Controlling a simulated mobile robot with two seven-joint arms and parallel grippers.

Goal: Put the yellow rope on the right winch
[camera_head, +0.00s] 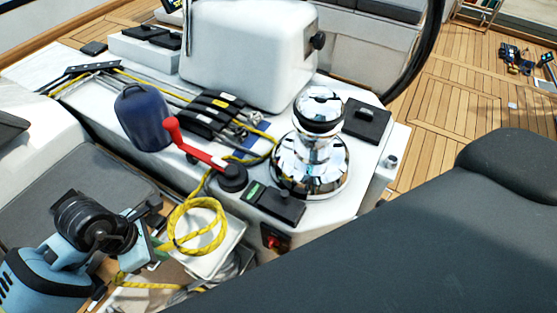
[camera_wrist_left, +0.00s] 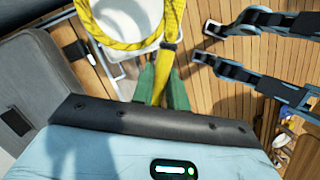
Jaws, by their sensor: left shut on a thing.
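The yellow rope (camera_head: 197,225) hangs in loops over the front edge of the white console, and a strand runs up onto its top. My left gripper (camera_head: 158,246) is at the left of the loops. In the left wrist view its green fingers (camera_wrist_left: 164,84) are shut on a yellow strand (camera_wrist_left: 167,58). The right winch (camera_head: 310,165) is a bare chrome drum on the console, to the right of the gripper and rope; no yellow rope is seen wrapped around it. My right gripper (camera_wrist_left: 206,43) shows in the left wrist view with its two fingers apart and empty.
A blue-covered winch (camera_head: 142,118) stands at the console's left. A red-handled lever (camera_head: 195,150) and black rope clutches (camera_head: 213,112) lie between the winches. A white box (camera_head: 248,45) rises behind. A dark seat (camera_head: 420,230) fills the lower right.

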